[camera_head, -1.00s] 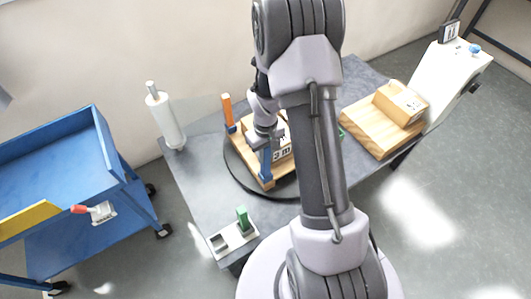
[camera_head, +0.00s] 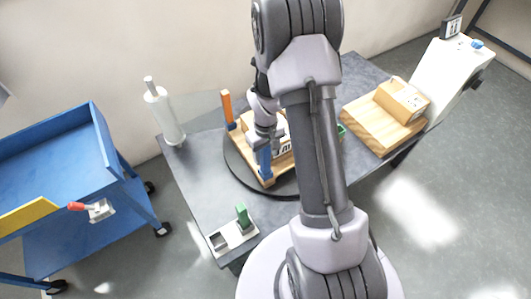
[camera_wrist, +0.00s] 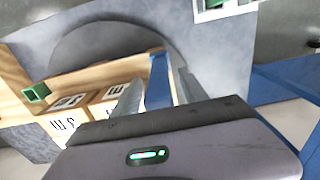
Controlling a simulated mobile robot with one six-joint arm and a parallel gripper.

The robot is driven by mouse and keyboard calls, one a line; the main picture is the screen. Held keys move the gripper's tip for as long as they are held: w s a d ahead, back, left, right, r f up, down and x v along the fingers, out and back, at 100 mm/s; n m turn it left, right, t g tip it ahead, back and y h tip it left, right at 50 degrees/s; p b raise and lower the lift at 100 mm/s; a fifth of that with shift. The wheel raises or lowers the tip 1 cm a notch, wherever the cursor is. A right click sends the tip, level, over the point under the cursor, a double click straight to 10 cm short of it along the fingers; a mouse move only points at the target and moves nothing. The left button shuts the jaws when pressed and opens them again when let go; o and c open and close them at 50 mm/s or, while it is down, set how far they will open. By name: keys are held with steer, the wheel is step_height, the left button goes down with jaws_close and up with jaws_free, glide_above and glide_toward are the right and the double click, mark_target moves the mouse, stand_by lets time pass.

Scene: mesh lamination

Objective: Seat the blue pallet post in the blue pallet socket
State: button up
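The blue post (camera_head: 265,162) stands about upright at the front corner of the wooden pallet (camera_head: 283,166). It also shows in the wrist view (camera_wrist: 158,82), between the two fingers. My gripper (camera_head: 266,146) is around its upper part from above; in the wrist view my gripper (camera_wrist: 157,85) appears closed on the post. The blue socket is hidden under the post and gripper, so I cannot tell whether the post's foot is inside it.
An orange post (camera_head: 227,108) stands at the pallet's back left corner. Labelled boxes (camera_wrist: 95,108) sit on the pallet near the post. A green socket (camera_wrist: 37,92) is at another corner. A holder (camera_head: 233,237) with a green post (camera_head: 242,216) lies at the table's front.

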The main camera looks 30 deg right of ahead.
step_height(320, 180, up, 17)
steer(key=p, duration=0.7)
steer(key=shift+r+p, duration=0.2)
steer(key=shift+p, duration=0.15)
